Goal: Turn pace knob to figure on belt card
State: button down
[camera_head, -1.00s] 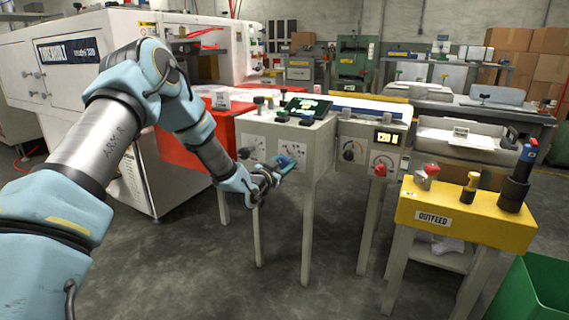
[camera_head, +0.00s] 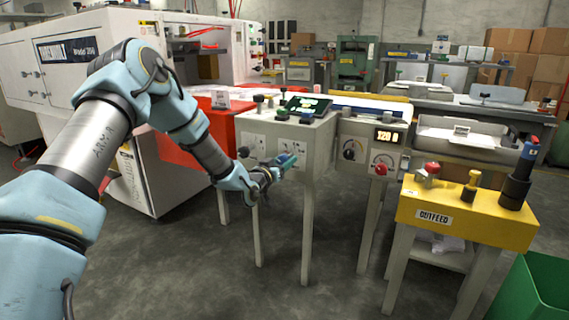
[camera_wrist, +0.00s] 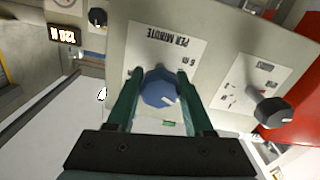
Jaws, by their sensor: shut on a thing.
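The blue knob (camera_wrist: 159,88) sits on a panel plate (camera_wrist: 165,45) printed "PER MINUTE" in the wrist view. My gripper (camera_wrist: 156,85) has one green finger on each side of the knob and is shut on it. In the head view my gripper (camera_head: 285,163) is at the front of the white control cabinet (camera_head: 316,140), and its fingers cover most of the knob. A white pointer mark shows on the knob's edge. The full dial scale is hidden by the gripper. I cannot tell which card is the belt card.
A black knob (camera_wrist: 273,112) with its own plate is beside the blue one. A lit display (camera_head: 387,137) reading about 120 is on the neighbouring panel, above a red knob (camera_head: 381,168). The yellow outfeed stand (camera_head: 470,215) is at the right. Open floor lies in front.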

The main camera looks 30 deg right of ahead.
jog(key=n, duration=0.3)
jog(key=shift+n, duration=0.3)
jog(key=shift+n+b, duration=0.3)
jog(key=shift+n, duration=1.5)
jog(key=shift+c, duration=1.4)
grip_release()
jog(key=shift+s+a, duration=0.1)
jog(key=v, duration=1)
jog(key=shift+s+a+p, duration=0.15)
jog(key=shift+a+p, duration=0.15)
jog(key=shift+p, duration=0.1)
